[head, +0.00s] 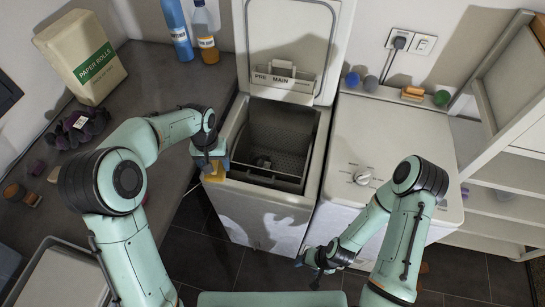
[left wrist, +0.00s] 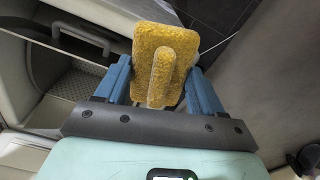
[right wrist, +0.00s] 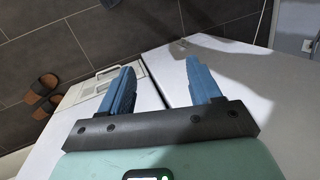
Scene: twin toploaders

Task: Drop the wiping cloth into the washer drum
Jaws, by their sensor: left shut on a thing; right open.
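My left gripper (head: 212,163) is shut on a yellow, rough-textured cloth (left wrist: 165,60), which sits between its blue fingers in the left wrist view. In the head view the cloth (head: 214,174) shows at the left edge of the open washer. The washer drum (head: 280,140) is a dark, perforated opening just right of the cloth, under a raised lid (head: 290,40). My right gripper (head: 318,262) is open and empty, low in front of the machines. Its two blue fingers stand apart in the right wrist view (right wrist: 157,90).
A second toploader (head: 390,140) with a closed top stands to the right, with small items along its back edge. A dark counter (head: 160,75) on the left holds a paper rolls pack (head: 80,55) and bottles (head: 205,35). White shelves (head: 505,175) stand at far right.

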